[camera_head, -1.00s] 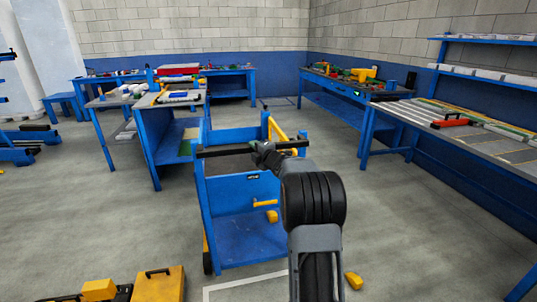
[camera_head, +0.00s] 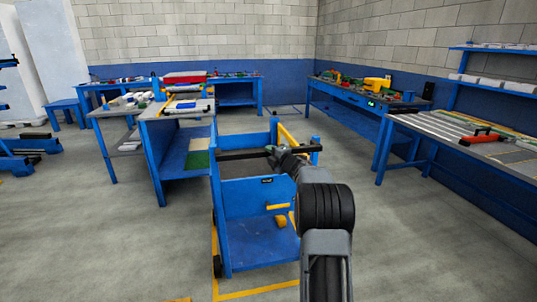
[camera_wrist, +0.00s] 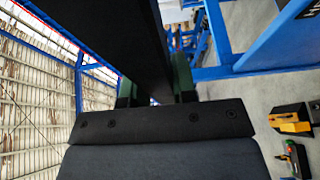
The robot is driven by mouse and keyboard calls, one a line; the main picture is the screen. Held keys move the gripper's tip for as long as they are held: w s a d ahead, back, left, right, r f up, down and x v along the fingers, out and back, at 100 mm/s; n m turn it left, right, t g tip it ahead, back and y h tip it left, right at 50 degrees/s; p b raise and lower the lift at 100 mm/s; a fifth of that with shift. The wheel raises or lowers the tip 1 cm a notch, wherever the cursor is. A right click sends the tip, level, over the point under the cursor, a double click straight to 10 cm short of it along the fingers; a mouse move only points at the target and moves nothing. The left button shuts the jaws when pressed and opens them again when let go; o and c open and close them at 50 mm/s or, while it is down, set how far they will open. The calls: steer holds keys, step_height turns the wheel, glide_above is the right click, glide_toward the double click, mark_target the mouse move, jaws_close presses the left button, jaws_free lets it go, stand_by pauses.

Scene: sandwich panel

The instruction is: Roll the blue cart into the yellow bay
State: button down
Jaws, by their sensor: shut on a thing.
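The blue cart (camera_head: 258,246) stands upright in front of me, an open box frame with a low deck and a black handle bar (camera_head: 240,154) across its top. My gripper (camera_head: 277,152) is shut on the handle bar. In the wrist view, the bar (camera_wrist: 115,35) runs between the fingers of my gripper (camera_wrist: 155,88). Yellow floor lines (camera_head: 258,291) show along the cart's near side and by its left wheel. I take them for part of the yellow bay. My arm and the cart hide the rest of its outline, so I cannot tell whether the cart is fully inside.
A blue workbench (camera_head: 172,113) stands close behind the cart to the left. Other benches line the back wall, and a long bench (camera_head: 460,135) with a red-handled tool stands at the right. Floor is clear left of the cart and between cart and right bench.

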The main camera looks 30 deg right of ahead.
steer(key=shift+w, duration=0.1)
stand_by(0.3)
steer(key=c, duration=0.9)
jaws_free()
steer(key=s, duration=0.4)
steer(key=s+d, duration=0.1)
steer(key=s, duration=0.4)
steer(key=s+b, duration=0.1)
steer(key=s, duration=0.3)
steer(key=shift+s+d, duration=0.2)
steer(key=shift+s, duration=0.2)
